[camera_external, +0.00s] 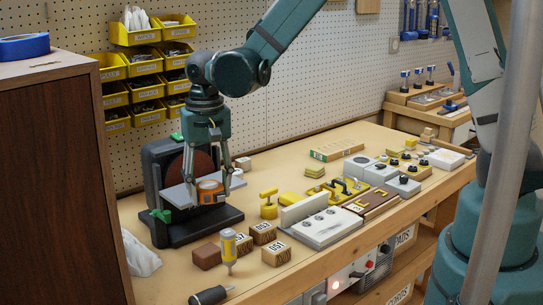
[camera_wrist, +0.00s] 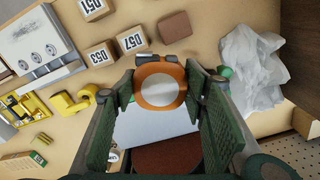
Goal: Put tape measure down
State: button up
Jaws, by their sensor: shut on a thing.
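My gripper (camera_external: 209,190) is shut on an orange tape measure (camera_external: 210,188) with a pale round face. In the wrist view the tape measure (camera_wrist: 160,86) sits between the green finger pads of my gripper (camera_wrist: 160,92). In the external view it is held in front of the grey plate of a black disc sander (camera_external: 182,232). The plate (camera_wrist: 150,130) shows below the tape measure in the wrist view. I cannot tell whether the tape measure touches the plate.
A crumpled white bag (camera_wrist: 252,65) lies on the bench. A brown cabinet (camera_external: 50,180) rises at left. Bare bench shows in front of the sander.

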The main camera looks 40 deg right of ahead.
jog(key=w+d+p, duration=0.1)
jog(key=w+d, duration=0.4)
jog(key=d, duration=0.5)
jog(key=w+d, duration=0.5)
jog(key=d, duration=0.6)
jog(key=m+b, duration=0.5)
jog(key=m, duration=0.9)
send_over(271, 159)
notch_tip(271, 159, down, 4)
jog(key=shift+s+f, duration=0.1)
jog(key=shift+s, duration=0.1)
jog(key=shift+f+b, duration=0.4)
jog(key=shift+f, duration=2.7)
jog(key=shift+f, duration=0.1)
jog(key=shift+f, duration=1.8)
jog(key=shift+f+b, duration=0.15)
jog(key=shift+b, duration=0.15)
